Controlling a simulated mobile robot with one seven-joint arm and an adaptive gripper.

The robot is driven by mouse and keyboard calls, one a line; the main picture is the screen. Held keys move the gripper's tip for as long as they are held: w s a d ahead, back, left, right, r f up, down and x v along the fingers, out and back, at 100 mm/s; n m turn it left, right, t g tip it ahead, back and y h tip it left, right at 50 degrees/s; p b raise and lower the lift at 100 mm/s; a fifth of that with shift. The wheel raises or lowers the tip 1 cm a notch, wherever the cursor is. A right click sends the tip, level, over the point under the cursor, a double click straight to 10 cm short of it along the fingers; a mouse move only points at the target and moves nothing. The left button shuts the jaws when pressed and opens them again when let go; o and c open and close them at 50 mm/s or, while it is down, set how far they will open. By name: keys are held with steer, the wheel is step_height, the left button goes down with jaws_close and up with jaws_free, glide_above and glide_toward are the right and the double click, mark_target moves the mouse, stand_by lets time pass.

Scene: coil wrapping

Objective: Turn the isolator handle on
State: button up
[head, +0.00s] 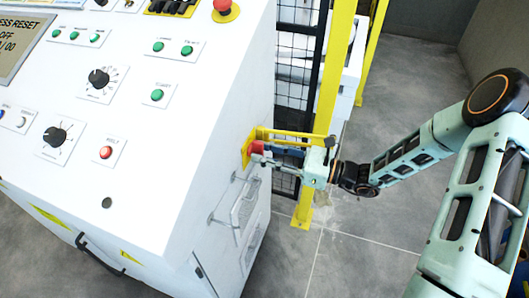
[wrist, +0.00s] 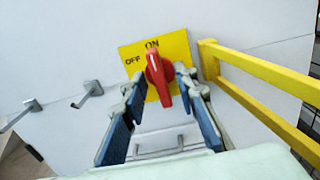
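The red isolator handle (wrist: 158,77) sits on a yellow plate (wrist: 178,47) on the side of the white cabinet. The plate reads ON at the top and OFF at the upper left. The handle stands nearly upright, its upper end just under ON and its lower end leaning slightly right. My gripper (wrist: 161,88) is open, with one blue-padded finger on each side of the handle. A gap shows on the left; the right finger is close, and I cannot tell if it touches. In the head view, my gripper (head: 272,151) reaches the red handle (head: 257,147) from the right.
A yellow guard rail (wrist: 255,68) stands out just right of the handle. Metal hooks (wrist: 90,92) and a bracket handle (wrist: 165,140) stick out from the cabinet nearby. A yellow post (head: 328,95) and black mesh fence (head: 296,55) stand behind the gripper.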

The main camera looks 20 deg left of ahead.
steer(key=s+d, duration=0.1)
steer(key=d, duration=1)
steer(key=shift+d, duration=0.4)
